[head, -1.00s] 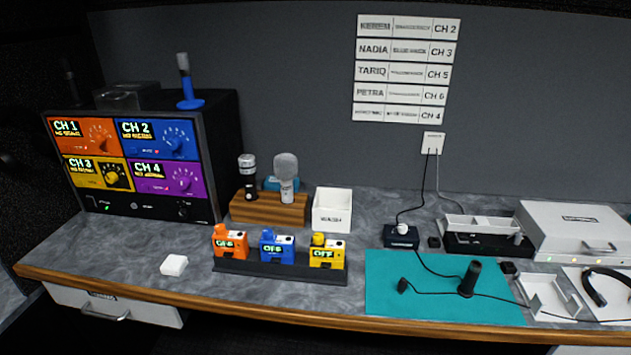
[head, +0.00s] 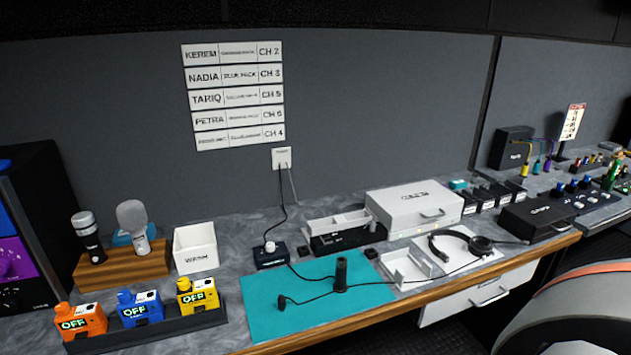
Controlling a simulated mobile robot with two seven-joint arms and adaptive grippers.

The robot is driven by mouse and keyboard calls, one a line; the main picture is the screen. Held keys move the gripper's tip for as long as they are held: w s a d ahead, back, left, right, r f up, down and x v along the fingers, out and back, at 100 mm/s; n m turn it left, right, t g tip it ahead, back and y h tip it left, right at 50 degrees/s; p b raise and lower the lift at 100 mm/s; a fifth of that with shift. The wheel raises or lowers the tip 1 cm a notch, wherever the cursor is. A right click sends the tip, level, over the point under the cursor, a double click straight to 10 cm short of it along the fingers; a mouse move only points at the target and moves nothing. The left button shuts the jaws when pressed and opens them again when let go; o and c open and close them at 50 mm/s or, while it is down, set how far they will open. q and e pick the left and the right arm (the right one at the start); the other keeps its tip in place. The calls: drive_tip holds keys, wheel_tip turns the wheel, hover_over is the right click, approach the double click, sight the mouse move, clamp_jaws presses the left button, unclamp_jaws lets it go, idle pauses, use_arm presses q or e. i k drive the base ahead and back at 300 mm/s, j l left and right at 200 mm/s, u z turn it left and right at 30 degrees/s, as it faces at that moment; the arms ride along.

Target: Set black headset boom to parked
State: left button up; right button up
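A black headset (head: 460,243) lies on a white tray or mat (head: 484,255) on the counter, right of the teal mat. Its band curves at the left and a round ear cup sits at the right. Its boom is too small to make out clearly, so I cannot tell its position. Neither of my grippers is in the head view.
A teal mat (head: 262,314) holds a black upright cylinder (head: 341,274) and a small cabled microphone. A white holder (head: 405,270) and white case (head: 414,208) stand near the headset. Orange, blue and yellow packs stand at front left. A rounded chair-like shape (head: 570,310) is at lower right.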

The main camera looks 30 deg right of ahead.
sight(444, 258)
drive_tip(key=z, duration=0.8)
drive_tip(key=l+z, duration=0.15)
drive_tip(key=z, duration=0.25)
drive_tip(key=i+l+z, duration=0.1)
drive_tip(key=z, duration=0.25)
drive_tip(key=l+z, duration=0.15)
drive_tip(key=z, duration=0.25)
drive_tip(key=i+l, duration=0.6)
